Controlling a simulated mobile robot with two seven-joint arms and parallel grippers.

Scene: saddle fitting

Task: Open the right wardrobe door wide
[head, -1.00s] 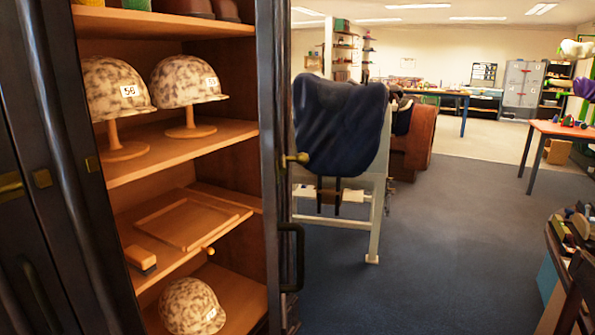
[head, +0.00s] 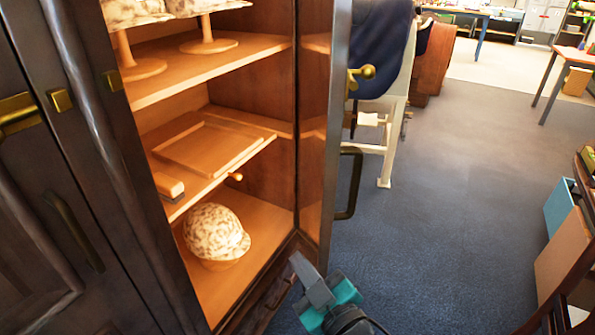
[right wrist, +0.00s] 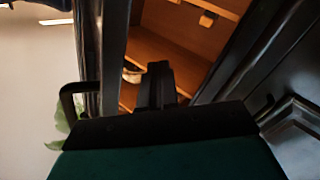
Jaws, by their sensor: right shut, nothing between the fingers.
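The right wardrobe door (head: 338,120) stands open, swung out from the cabinet, and part of its inner face shows in the head view. A dark bar handle (head: 350,185) and a brass knob (head: 366,72) stick out past its free edge. My right gripper (head: 308,274) is shut and empty, low in front of the cabinet's bottom edge, on the inner side of the door. In the right wrist view, its closed fingers (right wrist: 158,85) point toward the lit cabinet interior, with a dark handle (right wrist: 68,100) at left. I cannot tell whether it touches the door. My left gripper is out of view.
The closed left door (head: 60,210) has its own handle. Shelves hold patterned helmets, one of them low down (head: 215,232), and a wooden tray (head: 210,148). A saddle stand (head: 392,130) is behind the door. Blue carpet (head: 450,200) is free to the right.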

